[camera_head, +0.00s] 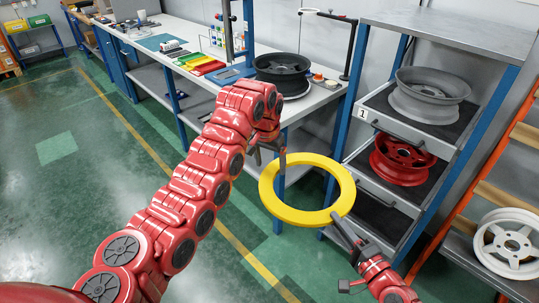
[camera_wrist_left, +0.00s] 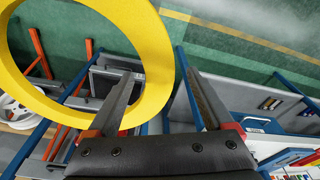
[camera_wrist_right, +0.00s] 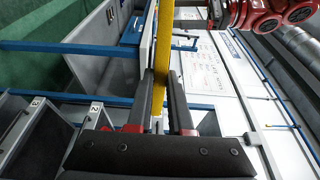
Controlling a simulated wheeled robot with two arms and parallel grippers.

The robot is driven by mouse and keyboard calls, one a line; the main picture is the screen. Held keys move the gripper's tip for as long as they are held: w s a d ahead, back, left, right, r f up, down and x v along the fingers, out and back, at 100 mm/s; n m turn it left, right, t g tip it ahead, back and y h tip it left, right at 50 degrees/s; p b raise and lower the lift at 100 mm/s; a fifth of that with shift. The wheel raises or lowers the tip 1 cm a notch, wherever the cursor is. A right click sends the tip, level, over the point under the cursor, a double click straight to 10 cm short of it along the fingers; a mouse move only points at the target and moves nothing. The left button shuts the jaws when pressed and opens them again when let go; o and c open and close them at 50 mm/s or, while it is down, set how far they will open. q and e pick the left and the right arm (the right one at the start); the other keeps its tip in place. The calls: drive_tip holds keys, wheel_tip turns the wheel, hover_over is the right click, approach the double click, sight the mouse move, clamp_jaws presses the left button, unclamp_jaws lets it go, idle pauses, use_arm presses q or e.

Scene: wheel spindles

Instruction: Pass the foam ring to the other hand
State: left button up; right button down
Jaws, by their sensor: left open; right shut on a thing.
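The yellow foam ring (camera_head: 300,217) is held in the air in front of the shelf rack. My right gripper (camera_head: 340,222) is shut on its lower right rim; in the right wrist view (camera_wrist_right: 165,82) the ring shows edge-on between the fingers. My left gripper (camera_head: 270,157) is at the ring's upper left rim, fingers pointing down. In the left wrist view its fingers (camera_wrist_left: 168,85) are spread wide. The ring's band (camera_wrist_left: 158,70) passes between them, one finger showing at the hole side and the other outside. I cannot tell whether either finger touches it.
The shelf rack at right bears a grey wheel (camera_head: 428,92) and a red wheel (camera_head: 402,157). A white wheel (camera_head: 508,243) sits on a lower shelf at far right. A black wheel (camera_head: 282,67) lies on the workbench (camera_head: 205,85) behind. The green floor at left is free.

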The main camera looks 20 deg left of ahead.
use_arm(q)
drive_tip(key=shift+f, duration=0.25)
clamp_jaws()
use_arm(e)
drive_tip(key=c, duration=0.7)
unclamp_jaws()
drive_tip(key=shift+c, duration=0.2)
